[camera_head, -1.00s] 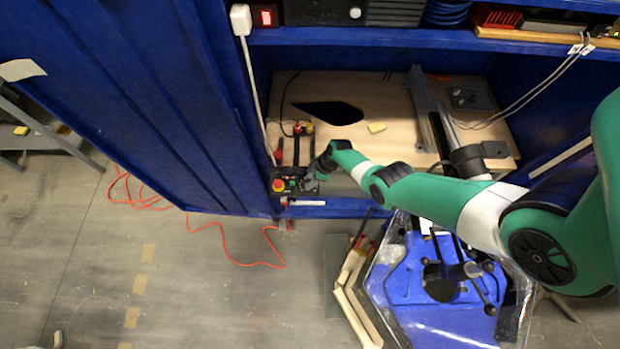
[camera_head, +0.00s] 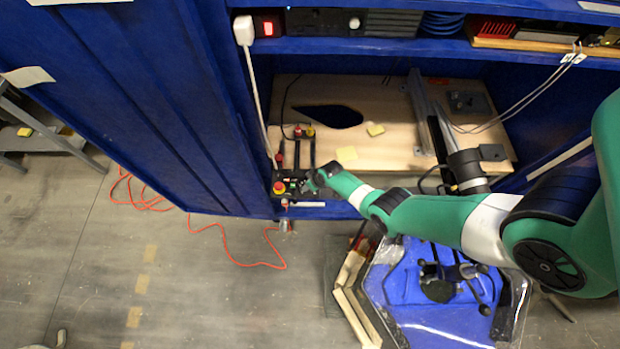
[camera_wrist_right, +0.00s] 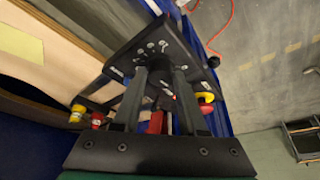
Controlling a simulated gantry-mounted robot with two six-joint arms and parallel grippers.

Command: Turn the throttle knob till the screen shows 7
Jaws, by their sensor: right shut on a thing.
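The black control panel (camera_head: 291,187) stands at the front left corner of the wooden bench, and its face shows in the right wrist view (camera_wrist_right: 150,47). My right gripper (camera_head: 304,187) is at the panel's right side. In the right wrist view its two fingers (camera_wrist_right: 161,86) reach to the panel face and are shut on the dark throttle knob (camera_wrist_right: 160,77). The fingers hide much of the knob. I cannot read a number on any screen. My left gripper is not in view.
A red and yellow stop button (camera_head: 279,187) sits on the panel, left of my right gripper. Blue cabinet walls (camera_head: 215,110) close in on the left. The wooden bench top (camera_head: 375,150) is mostly free. An orange cable (camera_head: 228,255) lies on the floor.

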